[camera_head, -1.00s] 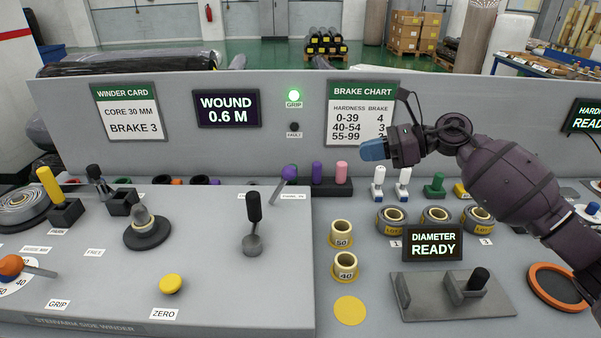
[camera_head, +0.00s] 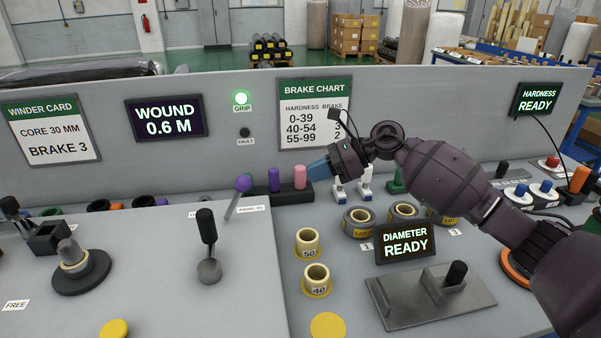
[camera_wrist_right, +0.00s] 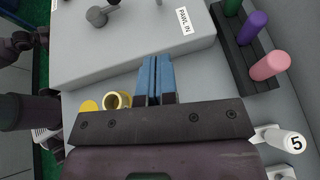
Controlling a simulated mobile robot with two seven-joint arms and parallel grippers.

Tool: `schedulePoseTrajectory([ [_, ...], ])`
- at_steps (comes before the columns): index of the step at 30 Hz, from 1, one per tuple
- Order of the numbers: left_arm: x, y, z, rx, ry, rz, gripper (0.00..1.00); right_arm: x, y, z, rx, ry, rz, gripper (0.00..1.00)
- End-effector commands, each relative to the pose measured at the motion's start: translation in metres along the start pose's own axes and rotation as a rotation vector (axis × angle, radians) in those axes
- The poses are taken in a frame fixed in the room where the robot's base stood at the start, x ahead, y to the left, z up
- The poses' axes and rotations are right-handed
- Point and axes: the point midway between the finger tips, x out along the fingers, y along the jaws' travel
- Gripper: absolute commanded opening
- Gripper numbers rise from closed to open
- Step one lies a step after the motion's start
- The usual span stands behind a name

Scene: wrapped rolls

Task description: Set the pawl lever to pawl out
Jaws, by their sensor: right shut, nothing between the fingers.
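The pawl lever (camera_head: 236,200) is a thin grey lever with a purple knob at the back right edge of the grey side winder panel. It leans right, beside a label (camera_head: 250,208) that reads PAWL IN in the right wrist view (camera_wrist_right: 184,19). A second label (camera_head: 198,213) left of it is mostly hidden. My right gripper (camera_head: 316,168) has blue fingers, shut and empty, in front of the brake chart and right of the lever. It also shows in the right wrist view (camera_wrist_right: 157,80). I do not see my left gripper.
A rack with purple and pink pegs (camera_head: 300,177) stands between lever and gripper. A black-handled lever (camera_head: 207,227) stands on the panel, left of the pawl lever.

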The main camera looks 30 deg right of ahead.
Motion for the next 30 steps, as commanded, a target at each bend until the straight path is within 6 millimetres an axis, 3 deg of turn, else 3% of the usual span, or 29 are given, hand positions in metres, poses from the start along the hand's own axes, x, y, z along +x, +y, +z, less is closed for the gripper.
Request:
schedulePoseTrajectory([
  [15,0.005,0.003,-0.005,-0.007,0.012,0.002,0.59,0.09,0.001,0.001,0.001,-0.003,0.003,0.0],
  [21,0.003,0.002,-0.009,-0.007,0.018,0.001,0.59,0.105,0.0,0.022,-0.002,-0.003,0.0,0.0],
  [30,0.0,0.001,-0.003,-0.004,0.005,-0.001,0.59,0.114,0.0,0.028,0.001,-0.001,0.0,0.0],
])
